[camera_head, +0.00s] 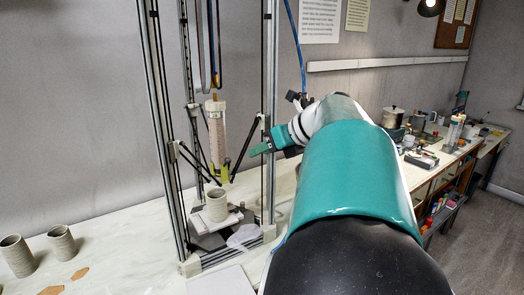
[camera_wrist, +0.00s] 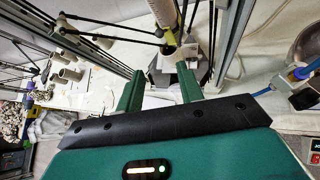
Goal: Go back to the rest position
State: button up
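My gripper (camera_head: 262,148) is at the right side of the delta clay printer (camera_head: 272,100), close to its front right upright. In the wrist view my gripper (camera_wrist: 157,78) has its two green fingers spread apart with nothing between them. A grey clay cup (camera_head: 217,205) stands upright on the printer's platform, under the clay extruder (camera_head: 217,130). My gripper is above and to the right of this cup, apart from it. My white and teal arm covers much of the right of the head view and hides part of the bench.
Two clay cups (camera_head: 17,256) (camera_head: 61,243) stand on the bench at the left, with brown hexagonal pieces (camera_head: 79,273) near them. A cluttered bench (camera_head: 440,150) with a pot (camera_head: 392,117) runs along the right. The printer's uprights and thin rods are close to my gripper.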

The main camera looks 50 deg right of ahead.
dwell(0.3)
jog(key=w+a+f+n+g+y, duration=0.15)
jog(key=a+f+n, duration=0.25)
jog(key=a+n, duration=0.65)
jog(key=a+f+n+g, duration=0.35)
jog(key=a+n, duration=0.45)
jog(key=a, duration=0.5)
jog(key=s+a+f+n+h, duration=0.1)
jog(key=s+a+f+n, duration=0.2)
jog(key=a+n, duration=0.3)
jog(key=s+a+f+n+h, duration=0.1)
jog(key=s+a+f+n, duration=0.3)
jog(key=n, duration=0.9)
jog(key=a+f, duration=0.2)
jog(key=a, duration=0.1)
jog(key=shift+a+f, duration=0.3)
jog(key=shift+o, duration=0.4)
jog(key=shift+w+r+n, duration=0.1)
jog(key=shift+n, duration=0.15)
